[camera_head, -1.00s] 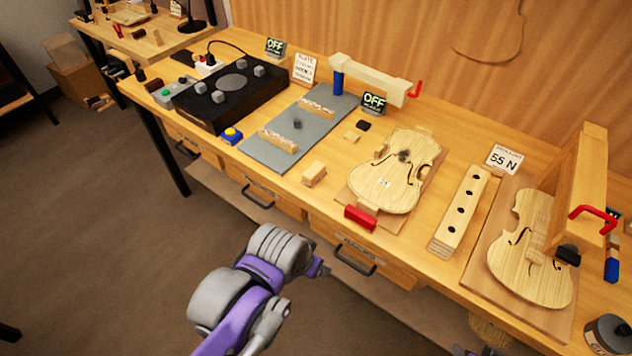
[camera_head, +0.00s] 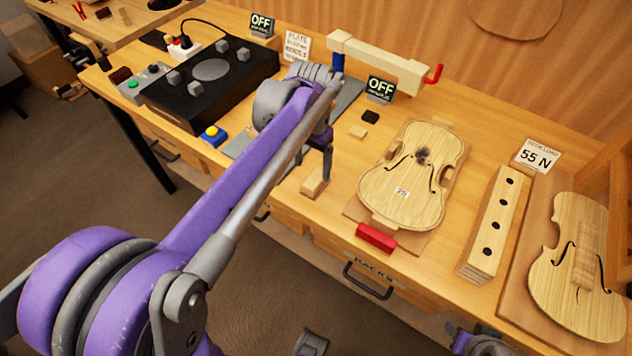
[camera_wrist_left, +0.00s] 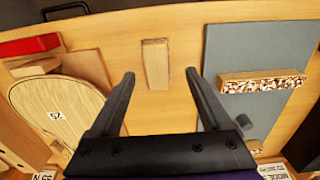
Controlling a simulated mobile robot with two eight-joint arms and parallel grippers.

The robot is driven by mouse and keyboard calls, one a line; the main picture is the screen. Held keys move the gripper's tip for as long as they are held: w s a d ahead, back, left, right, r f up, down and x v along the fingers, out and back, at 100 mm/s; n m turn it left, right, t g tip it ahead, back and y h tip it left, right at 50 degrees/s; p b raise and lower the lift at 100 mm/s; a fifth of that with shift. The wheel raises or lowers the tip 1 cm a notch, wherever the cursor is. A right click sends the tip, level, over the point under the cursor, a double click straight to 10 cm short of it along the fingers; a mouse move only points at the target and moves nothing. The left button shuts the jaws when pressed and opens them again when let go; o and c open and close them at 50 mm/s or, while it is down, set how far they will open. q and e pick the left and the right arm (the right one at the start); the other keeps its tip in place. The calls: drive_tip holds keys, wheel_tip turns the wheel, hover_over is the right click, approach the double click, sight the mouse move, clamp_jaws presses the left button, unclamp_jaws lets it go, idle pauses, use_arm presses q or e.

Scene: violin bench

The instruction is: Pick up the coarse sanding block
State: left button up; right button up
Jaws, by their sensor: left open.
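A small pale wooden block (camera_head: 314,184) lies near the bench's front edge, between the grey mat and the violin plate. I take it for the coarse sanding block, though no grit or label can be read. In the left wrist view the block (camera_wrist_left: 156,64) lies lengthwise between the two fingertips, slightly beyond them. My left gripper (camera_head: 327,163) is open and empty, pointing down over the block, with fingers apart from it. My right arm shows only partly at the bottom right edge; its fingers cannot be made out.
A violin plate (camera_head: 412,178) and red clamp piece (camera_head: 376,237) are on the other side. A small tan block (camera_head: 357,131) and a dark block (camera_head: 370,116) lie behind.

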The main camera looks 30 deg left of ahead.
sight(316, 177)
use_arm(q)
drive_tip(key=f, duration=0.5)
drive_tip(key=shift+w+d+f, duration=0.3)
drive_tip(key=shift+d+f, duration=0.05)
drive_tip(key=shift+c, duration=0.3)
clamp_jaws()
